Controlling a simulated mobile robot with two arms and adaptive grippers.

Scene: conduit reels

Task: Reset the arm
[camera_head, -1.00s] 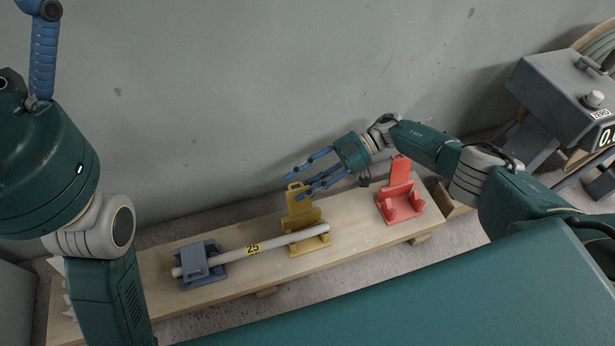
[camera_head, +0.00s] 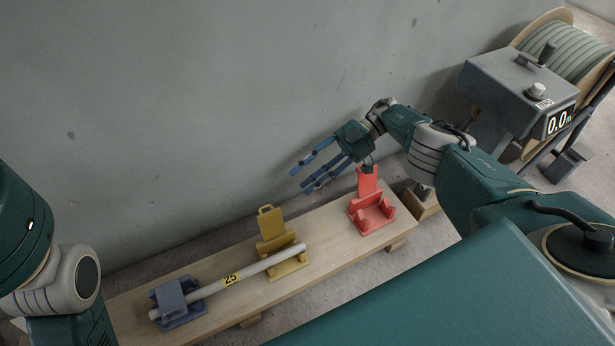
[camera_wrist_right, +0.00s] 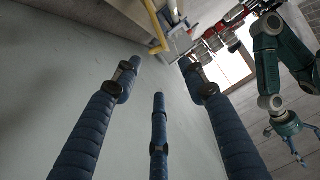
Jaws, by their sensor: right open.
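My right gripper (camera_head: 302,180) is open and empty, in the air beyond the bench, above and left of the red holder (camera_head: 371,212). Its three blue fingers (camera_wrist_right: 158,125) are spread in the right wrist view with nothing between them. My left arm enters the head view at the left edge, its gripper out of that frame. In the right wrist view a green arm, apparently my left, ends in a gripper (camera_wrist_right: 290,128) with spread blue fingers. A pale conduit piece (camera_head: 254,271) marked 25 lies across the blue holder (camera_head: 178,303) and the yellow holder (camera_head: 270,232).
The holders stand on a low wooden bench (camera_head: 325,240) along a grey wall (camera_head: 190,110). A grey machine (camera_head: 510,90) with a display reading 0.0 and a conduit reel (camera_head: 567,50) stand at the right.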

